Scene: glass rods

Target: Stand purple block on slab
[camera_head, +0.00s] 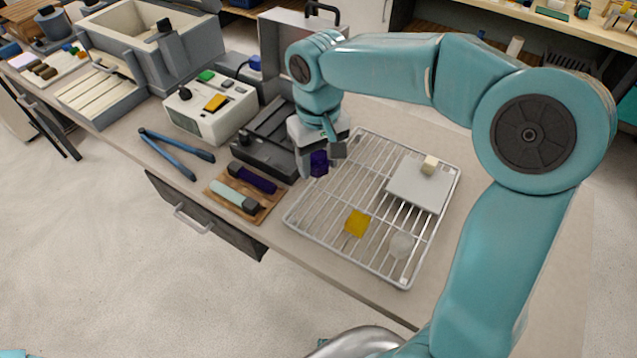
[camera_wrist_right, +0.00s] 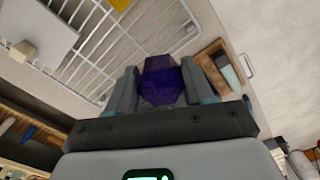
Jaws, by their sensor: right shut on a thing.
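The purple block (camera_head: 319,162) is held between the fingers of my right gripper (camera_head: 322,152), above the left end of the wire rack. In the right wrist view the purple block (camera_wrist_right: 161,82) sits between both fingers of the right gripper (camera_wrist_right: 160,90). The pale grey slab (camera_head: 418,186) lies on the right part of the wire rack, to the right of the gripper and apart from it. A small cream block (camera_head: 430,165) stands on the slab near its far edge. The slab also shows in the right wrist view (camera_wrist_right: 40,28). My left gripper is not in view.
The wire rack (camera_head: 289,216) also holds a yellow piece (camera_head: 357,223) and a clear round piece (camera_head: 401,245). A wooden tray (camera_head: 262,212) with a dark purple bar and a pale bar lies left of it.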

